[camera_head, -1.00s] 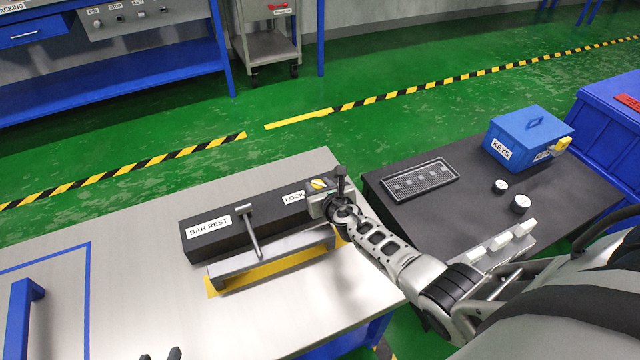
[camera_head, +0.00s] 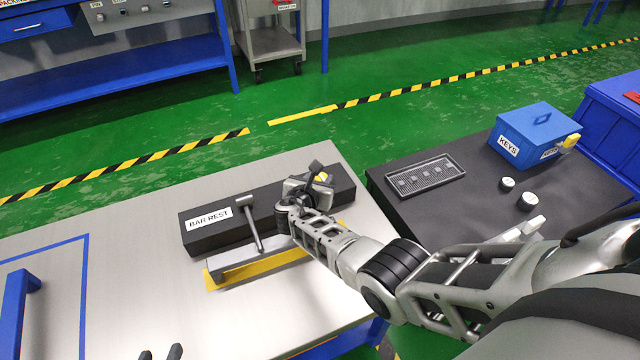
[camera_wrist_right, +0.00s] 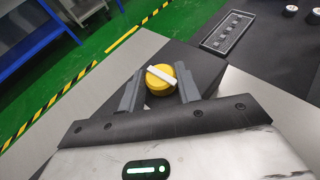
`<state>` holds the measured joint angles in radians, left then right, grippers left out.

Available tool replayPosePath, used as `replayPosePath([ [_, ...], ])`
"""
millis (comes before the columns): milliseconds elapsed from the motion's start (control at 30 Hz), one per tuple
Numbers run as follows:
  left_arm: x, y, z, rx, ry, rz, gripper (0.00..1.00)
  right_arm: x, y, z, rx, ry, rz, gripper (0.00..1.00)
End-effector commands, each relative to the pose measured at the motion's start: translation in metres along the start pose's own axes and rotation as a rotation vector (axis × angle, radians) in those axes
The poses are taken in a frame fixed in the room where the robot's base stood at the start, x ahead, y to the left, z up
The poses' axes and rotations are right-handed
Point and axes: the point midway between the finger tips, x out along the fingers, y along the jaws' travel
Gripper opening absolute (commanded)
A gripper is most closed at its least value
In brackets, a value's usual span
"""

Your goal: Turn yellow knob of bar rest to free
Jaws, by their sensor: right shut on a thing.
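The black bar rest block (camera_head: 205,238) lies on the light table, with its BAR REST label facing the front. My right gripper (camera_head: 316,180) is shut on the knob, with a finger on either side. In the head view this gripper and wrist largely cover the knob and hide the LOCK label area. My left gripper (camera_head: 160,353) shows only its two separated fingertips at the bottom edge, open with nothing seen between them.
A T-shaped grey handle (camera_head: 250,222) stands at the block's front, beside a grey bar (camera_head: 240,265) with yellow under it. A blue handle (camera_head: 18,300) is at far left. A dark table at right bears a tray (camera_head: 428,176) and a blue KEYS box (camera_head: 540,135).

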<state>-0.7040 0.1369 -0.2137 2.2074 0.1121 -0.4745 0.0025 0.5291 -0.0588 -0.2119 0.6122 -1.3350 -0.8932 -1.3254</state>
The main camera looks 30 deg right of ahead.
Motion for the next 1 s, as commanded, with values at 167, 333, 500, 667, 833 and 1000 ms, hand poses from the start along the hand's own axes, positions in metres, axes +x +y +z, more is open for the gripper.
replayPosePath([
  [167,0.0020,-0.0007,0.0024,0.004,0.008,-0.001,0.36,0.0005,0.0003,-0.0026,0.017,0.002,-0.044,0.11],
  [333,0.0014,-0.0003,-0.0012,0.006,0.019,-0.001,0.36,0.0001,0.0005,-0.0015,0.025,0.002,-0.059,0.11],
  [500,0.0014,-0.0002,-0.0013,0.006,0.018,0.000,0.36,0.0001,0.0004,-0.0009,0.026,0.002,-0.061,0.11],
  [667,0.0015,-0.0001,-0.0009,0.006,0.018,0.000,0.36,0.0001,0.0004,-0.0008,0.027,0.002,-0.061,0.11],
  [833,0.0018,0.0000,0.0000,0.006,0.016,0.000,0.36,0.0002,0.0004,-0.0005,0.026,0.002,-0.060,0.55],
  [1000,0.0019,0.0001,0.0003,0.005,0.015,0.000,0.36,0.0002,0.0006,-0.0001,0.026,0.001,-0.060,0.55],
])
